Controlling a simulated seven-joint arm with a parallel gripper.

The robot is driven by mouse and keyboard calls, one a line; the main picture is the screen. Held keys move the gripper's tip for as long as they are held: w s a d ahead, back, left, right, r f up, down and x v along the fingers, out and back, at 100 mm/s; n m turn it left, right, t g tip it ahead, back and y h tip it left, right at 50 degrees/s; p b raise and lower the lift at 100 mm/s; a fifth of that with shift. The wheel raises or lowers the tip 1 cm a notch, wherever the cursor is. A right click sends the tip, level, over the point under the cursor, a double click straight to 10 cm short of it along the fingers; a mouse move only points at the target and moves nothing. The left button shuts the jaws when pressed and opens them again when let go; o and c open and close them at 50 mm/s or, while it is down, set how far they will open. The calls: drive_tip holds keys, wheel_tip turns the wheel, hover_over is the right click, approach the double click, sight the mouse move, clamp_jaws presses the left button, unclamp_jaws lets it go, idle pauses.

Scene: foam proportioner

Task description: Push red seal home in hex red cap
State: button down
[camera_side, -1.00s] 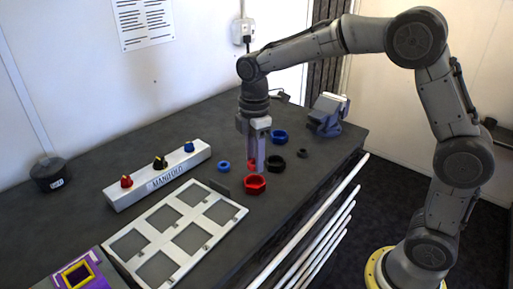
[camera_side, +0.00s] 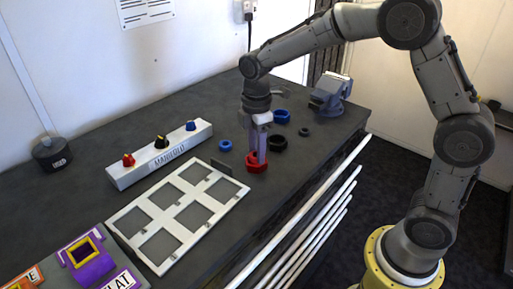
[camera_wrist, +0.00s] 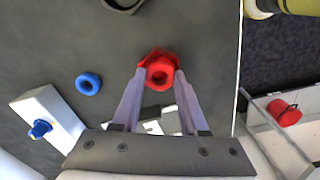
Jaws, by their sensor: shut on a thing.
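The hex red cap (camera_side: 257,166) lies on the dark bench, right of the white grid tray. In the wrist view the cap (camera_wrist: 150,55) shows as a red rim behind the seal. The seal is hidden there by the fingers and cap. I cannot tell how deep the seal sits in the cap.
A blue ring (camera_side: 225,146), a black ring (camera_side: 278,143), a larger blue ring (camera_side: 282,116) and a small black ring (camera_side: 304,132) lie nearby. The white grid tray (camera_side: 150,212), manifold (camera_side: 165,160) and vise (camera_side: 330,95) stand around. Rails (camera_side: 318,220) run along the bench front.

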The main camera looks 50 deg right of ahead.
drive_tip(key=shift+c, duration=0.2)
unclamp_jaws()
idle(0.3)
idle(0.3)
drive_tip(key=shift+r, duration=3.05)
drive_tip(key=shift+c, duration=0.3)
